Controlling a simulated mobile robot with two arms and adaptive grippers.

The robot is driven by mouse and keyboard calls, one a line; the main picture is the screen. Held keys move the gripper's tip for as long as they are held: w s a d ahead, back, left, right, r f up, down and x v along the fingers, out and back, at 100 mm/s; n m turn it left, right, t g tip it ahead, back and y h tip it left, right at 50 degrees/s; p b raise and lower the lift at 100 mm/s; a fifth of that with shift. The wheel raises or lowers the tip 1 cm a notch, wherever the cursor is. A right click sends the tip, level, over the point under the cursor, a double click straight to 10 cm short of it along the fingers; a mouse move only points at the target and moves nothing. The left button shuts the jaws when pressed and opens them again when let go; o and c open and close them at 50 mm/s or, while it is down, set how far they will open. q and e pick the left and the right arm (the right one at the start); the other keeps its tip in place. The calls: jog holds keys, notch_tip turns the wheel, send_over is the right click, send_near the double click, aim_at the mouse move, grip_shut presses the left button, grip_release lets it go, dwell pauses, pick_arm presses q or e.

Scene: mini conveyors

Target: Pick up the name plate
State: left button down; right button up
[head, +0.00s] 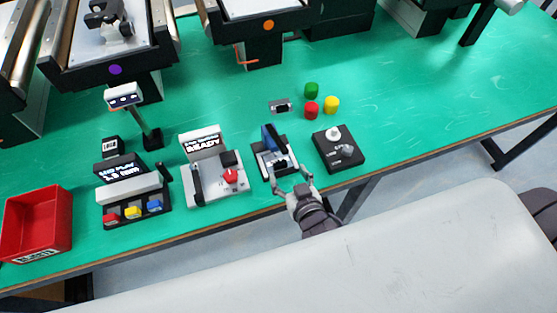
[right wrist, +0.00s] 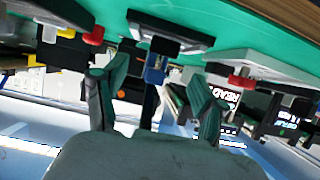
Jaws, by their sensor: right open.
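A small grey plate with a dark middle (head: 280,106), which looks like the name plate, lies flat on the green table behind the black press with a blue lever (head: 270,141). I cannot make out any writing on it, nor pick it out in the right wrist view. My right gripper (head: 292,174) is open and empty at the table's front edge, in front of the press and apart from the plate. In the right wrist view, its two fingers (right wrist: 158,75) stand apart, with the press's blue lever (right wrist: 155,75) seen between them. My left gripper is not in view.
Green, red and yellow cylinders (head: 311,110) stand right of the plate. A black knob box (head: 349,160) is right of the press. The READY device (head: 207,190), a button panel (head: 112,221) and a red bin (head: 66,214) are left.

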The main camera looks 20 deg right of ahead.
aim_at(280, 162)
jog(key=p+x, duration=0.1)
jog(key=x, duration=0.5)
jog(key=shift+w+a+f, duration=0.1)
jog(key=shift+w+f, duration=0.05)
jog(key=shift+f, duration=0.1)
jog(key=shift+c, duration=0.2)
jog(key=shift+c, duration=1.2)
jog(key=c, duration=1)
jog(key=shift+o, duration=0.2)
jog(key=shift+r, duration=0.1)
